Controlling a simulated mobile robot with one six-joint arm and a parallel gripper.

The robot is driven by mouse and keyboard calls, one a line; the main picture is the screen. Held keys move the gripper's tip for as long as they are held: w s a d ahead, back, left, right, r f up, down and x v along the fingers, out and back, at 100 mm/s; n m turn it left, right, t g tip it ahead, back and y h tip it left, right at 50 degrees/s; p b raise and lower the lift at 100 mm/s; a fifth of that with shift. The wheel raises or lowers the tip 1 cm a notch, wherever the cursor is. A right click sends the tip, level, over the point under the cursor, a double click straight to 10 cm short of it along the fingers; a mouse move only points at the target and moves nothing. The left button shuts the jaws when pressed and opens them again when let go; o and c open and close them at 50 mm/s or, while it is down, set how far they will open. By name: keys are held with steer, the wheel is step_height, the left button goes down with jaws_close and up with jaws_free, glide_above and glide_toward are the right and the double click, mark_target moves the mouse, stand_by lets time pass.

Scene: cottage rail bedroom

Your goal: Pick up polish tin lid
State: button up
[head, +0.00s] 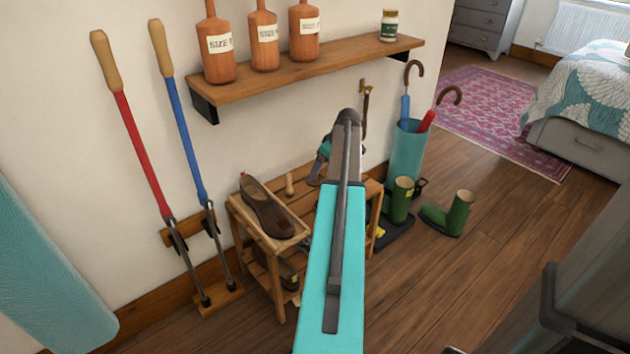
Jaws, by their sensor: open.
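I cannot make out a polish tin lid in the head view. My teal arm runs up the middle of the picture and hides part of the wooden shoe bench (297,230). My gripper (316,178) shows only in part, left of the arm's far end and above the back of the bench; it is open. I see nothing held in it, but much of it is hidden. A brown shoe (266,207) lies on the bench's left part. A small wooden peg-like piece (290,185) stands behind the shoe.
A wall shelf (340,68) with several brown bottles and a small jar (389,25) is above the bench. Red (140,145) and blue (185,135) long-handled tools lean at left. Green boots (459,213) and an umbrella stand (405,155) are right.

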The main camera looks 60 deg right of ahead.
mark_target(319, 181)
stand_by(0.3)
steer(key=shift+b+x, duration=0.9)
steer(key=shift+x, duration=1.7)
steer(key=shift+a, duration=0.15)
steer(key=c, duration=1.1)
steer(key=shift+r, duration=0.2)
steer(key=shift+r+p, duration=0.3)
steer(key=shift+r, duration=0.25)
steer(key=shift+p+v, duration=0.45)
steer(key=shift+v, duration=0.7)
steer(key=s+a+p, duration=0.1)
steer(key=s+a, duration=0.1)
steer(key=s, duration=0.2)
steer(key=s+a+r, duration=0.1)
steer(key=s+a, duration=0.2)
steer(key=s, duration=0.1)
steer(key=s+a+p, duration=0.1)
steer(key=s+a, duration=0.2)
steer(key=s, duration=0.1)
steer(key=shift+s+a+r+p, duration=0.25)
steer(key=shift+s+p, duration=0.05)
steer(key=shift+p, duration=0.05)
